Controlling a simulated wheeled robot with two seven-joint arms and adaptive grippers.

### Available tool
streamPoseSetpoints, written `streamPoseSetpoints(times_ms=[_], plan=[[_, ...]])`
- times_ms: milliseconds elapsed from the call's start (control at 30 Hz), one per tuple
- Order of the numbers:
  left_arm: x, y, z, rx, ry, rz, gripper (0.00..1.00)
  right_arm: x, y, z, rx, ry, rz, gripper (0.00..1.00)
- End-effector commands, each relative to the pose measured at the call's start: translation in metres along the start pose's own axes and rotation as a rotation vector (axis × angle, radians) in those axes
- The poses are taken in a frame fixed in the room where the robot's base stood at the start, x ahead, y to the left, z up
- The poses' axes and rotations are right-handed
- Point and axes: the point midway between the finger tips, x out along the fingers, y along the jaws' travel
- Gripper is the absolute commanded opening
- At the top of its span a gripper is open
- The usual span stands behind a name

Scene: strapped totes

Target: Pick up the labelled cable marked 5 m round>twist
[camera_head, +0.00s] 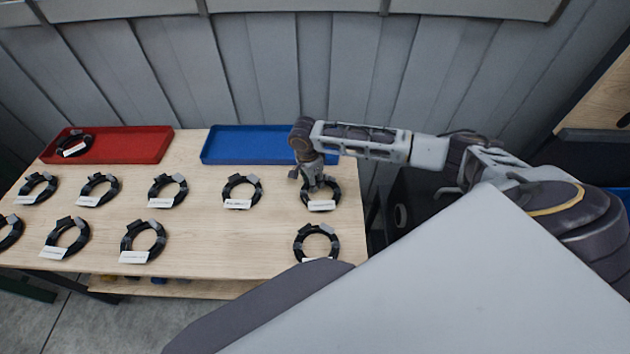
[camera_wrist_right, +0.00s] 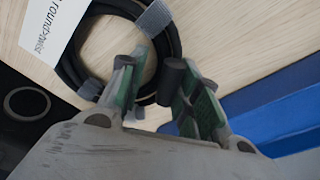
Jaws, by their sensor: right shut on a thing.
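A black coiled cable (camera_head: 322,206) with a white label lies on the table at the back right, under my right gripper (camera_head: 313,178). In the right wrist view the coil (camera_wrist_right: 175,42) has grey straps and a black plug end. Its white label (camera_wrist_right: 52,27) shows "round>twist"; the length marking is cut off. My right gripper, seen in the wrist view (camera_wrist_right: 155,92), is shut on the coil's near side, with the cable between its fingers. Whether the coil is off the table I cannot tell. My left gripper is not in view.
Several similar labelled coils lie on the wooden table (camera_head: 200,225), one (camera_head: 316,242) just in front of the held one. A blue tray (camera_head: 250,145), empty where visible, and a red tray (camera_head: 130,147) holding a coil stand at the back, before a grey wall.

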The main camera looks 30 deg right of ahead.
Motion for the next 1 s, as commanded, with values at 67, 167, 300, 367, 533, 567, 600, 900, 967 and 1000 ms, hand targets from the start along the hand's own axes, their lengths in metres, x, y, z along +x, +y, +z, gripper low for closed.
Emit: streamPoseSetpoints(times_ms=[67, 167, 300, 367, 533, 567, 600, 900, 967, 1000], plan=[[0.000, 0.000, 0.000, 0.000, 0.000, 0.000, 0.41, -0.006, -0.001, -0.001, 0.001, -0.001, -0.002, 0.00], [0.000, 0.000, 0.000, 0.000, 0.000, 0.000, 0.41, -0.017, -0.001, -0.003, 0.001, 0.000, -0.002, 0.00], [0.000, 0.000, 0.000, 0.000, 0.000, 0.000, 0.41, -0.036, -0.001, -0.005, 0.001, 0.000, -0.004, 0.00], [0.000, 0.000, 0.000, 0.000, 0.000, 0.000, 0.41, -0.045, -0.001, -0.006, 0.001, 0.000, -0.004, 0.00], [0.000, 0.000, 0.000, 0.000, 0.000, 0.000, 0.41, -0.070, -0.001, -0.009, 0.001, -0.001, -0.003, 0.00], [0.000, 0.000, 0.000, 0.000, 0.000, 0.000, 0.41, -0.074, -0.001, -0.009, 0.001, 0.000, -0.003, 0.00], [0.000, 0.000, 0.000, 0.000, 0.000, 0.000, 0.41, -0.079, -0.001, -0.010, 0.001, -0.001, -0.003, 0.00], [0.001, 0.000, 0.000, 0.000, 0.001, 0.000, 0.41, -0.095, -0.001, -0.012, 0.001, 0.000, -0.001, 0.00], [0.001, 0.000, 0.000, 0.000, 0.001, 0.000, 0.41, -0.095, -0.001, -0.012, 0.001, 0.000, -0.001, 0.00], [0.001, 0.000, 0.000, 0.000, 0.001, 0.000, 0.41, -0.095, -0.001, -0.012, 0.001, 0.000, -0.001, 0.00]])
